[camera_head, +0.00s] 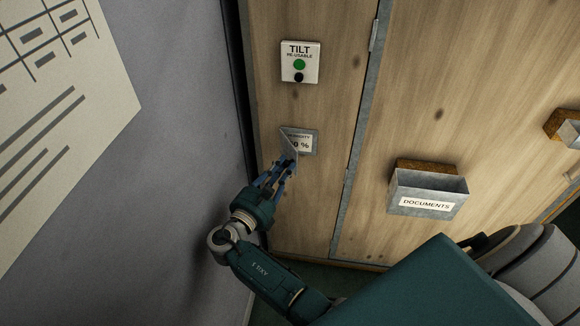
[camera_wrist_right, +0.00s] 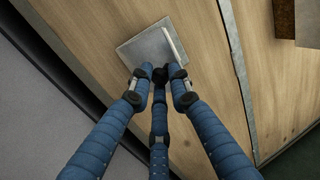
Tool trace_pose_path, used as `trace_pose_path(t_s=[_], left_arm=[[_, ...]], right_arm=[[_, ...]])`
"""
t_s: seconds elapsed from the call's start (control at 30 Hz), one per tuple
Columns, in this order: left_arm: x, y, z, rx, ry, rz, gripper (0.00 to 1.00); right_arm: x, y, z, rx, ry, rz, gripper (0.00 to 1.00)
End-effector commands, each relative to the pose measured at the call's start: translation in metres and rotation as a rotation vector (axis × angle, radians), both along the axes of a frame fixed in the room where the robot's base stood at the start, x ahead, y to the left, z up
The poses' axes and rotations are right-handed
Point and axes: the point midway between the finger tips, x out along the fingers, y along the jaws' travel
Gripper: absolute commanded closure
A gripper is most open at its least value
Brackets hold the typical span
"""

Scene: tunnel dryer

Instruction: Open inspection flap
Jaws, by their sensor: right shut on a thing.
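The inspection flap (camera_head: 288,143) is a small grey metal plate on the wooden crate front. It stands out at an angle, partly open, and a label (camera_head: 304,143) with part of "HUMIDITY" and a "%" sign shows beside it. In the right wrist view the flap (camera_wrist_right: 143,49) is a grey plate with a pale edge on its right. My right gripper (camera_head: 284,168) is shut on the flap's lower part; its blue fingers also show in the right wrist view (camera_wrist_right: 161,75). The fingertips partly hide the flap. My left gripper is not in view.
A "TILT" indicator (camera_head: 300,62) sits above the flap. A grey "DOCUMENTS" holder (camera_head: 427,192) juts from the crate to the right, past a metal strip (camera_head: 358,130). A grey wall (camera_head: 190,110) stands close on the left.

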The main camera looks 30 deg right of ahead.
Motion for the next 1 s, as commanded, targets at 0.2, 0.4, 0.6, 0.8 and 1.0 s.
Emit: trace_pose_path(t_s=[0.2, 0.4, 0.6, 0.8, 1.0], left_arm=[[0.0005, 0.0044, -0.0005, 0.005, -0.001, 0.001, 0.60], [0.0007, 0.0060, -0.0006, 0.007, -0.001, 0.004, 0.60], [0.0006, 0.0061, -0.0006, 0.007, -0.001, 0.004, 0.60], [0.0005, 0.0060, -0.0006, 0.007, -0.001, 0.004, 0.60], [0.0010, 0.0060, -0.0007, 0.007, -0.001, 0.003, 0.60]], right_arm=[[0.0183, 0.0142, 0.0131, -0.007, -0.024, 0.040, 1.00], [0.0195, 0.0149, 0.0136, -0.007, -0.024, 0.039, 1.00], [0.0196, 0.0142, 0.0139, -0.010, -0.025, 0.038, 1.00], [0.0195, 0.0132, 0.0142, -0.010, -0.025, 0.037, 0.74], [0.0193, 0.0126, 0.0135, -0.009, -0.023, 0.035, 0.64]])
